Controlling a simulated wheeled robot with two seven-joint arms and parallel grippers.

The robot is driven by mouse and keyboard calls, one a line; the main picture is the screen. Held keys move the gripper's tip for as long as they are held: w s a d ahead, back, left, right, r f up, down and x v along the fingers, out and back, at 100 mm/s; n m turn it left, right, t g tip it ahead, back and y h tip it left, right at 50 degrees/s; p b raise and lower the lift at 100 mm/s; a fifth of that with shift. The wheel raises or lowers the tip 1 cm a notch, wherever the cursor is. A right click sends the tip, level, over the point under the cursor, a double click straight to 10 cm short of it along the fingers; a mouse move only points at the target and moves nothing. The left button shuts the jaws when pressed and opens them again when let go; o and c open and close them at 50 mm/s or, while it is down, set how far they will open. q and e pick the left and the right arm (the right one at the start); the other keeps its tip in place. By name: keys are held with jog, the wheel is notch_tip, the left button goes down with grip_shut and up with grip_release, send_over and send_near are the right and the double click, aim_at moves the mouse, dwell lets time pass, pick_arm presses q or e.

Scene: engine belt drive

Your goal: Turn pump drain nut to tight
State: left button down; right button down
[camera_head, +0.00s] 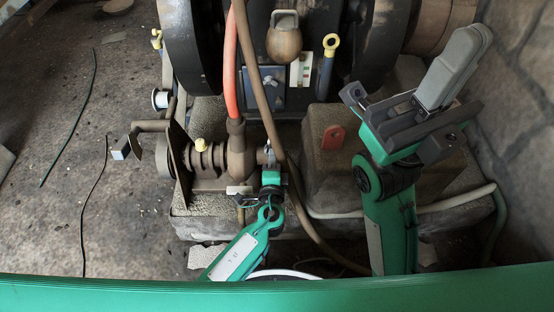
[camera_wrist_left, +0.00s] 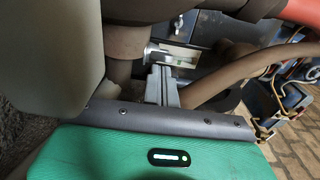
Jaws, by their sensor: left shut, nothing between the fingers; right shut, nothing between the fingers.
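The brown pump (camera_head: 237,158) stands in the middle of the head view, with a red hose and a brown hose rising near it. My left gripper (camera_head: 269,156) is at the pump's right side, its fingers shut with nothing between them. In the left wrist view, the shut grey fingers (camera_wrist_left: 162,84) point at a small silver fitting (camera_wrist_left: 153,54) beside the brown pipe. This fitting may be the drain nut; I cannot tell whether the fingertips touch it. My right gripper (camera_head: 456,66) is shut and empty, raised at the right, away from the pump.
A brown box with a red tab (camera_head: 333,137) stands right of the pump. The brown hose (camera_head: 266,100) runs down close to my left gripper. A crank handle (camera_head: 126,146) sticks out left of the pump. A stone wall (camera_head: 520,80) is close at the right. The floor at left is mostly open.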

pick_arm(q)
jog(key=shift+s+a+b, duration=0.1)
jog(key=shift+a+b, duration=0.6)
jog(key=shift+b, duration=0.05)
dwell(0.6)
jog(key=shift+a+b, duration=0.35)
jog(key=shift+a, duration=0.2)
dwell(0.6)
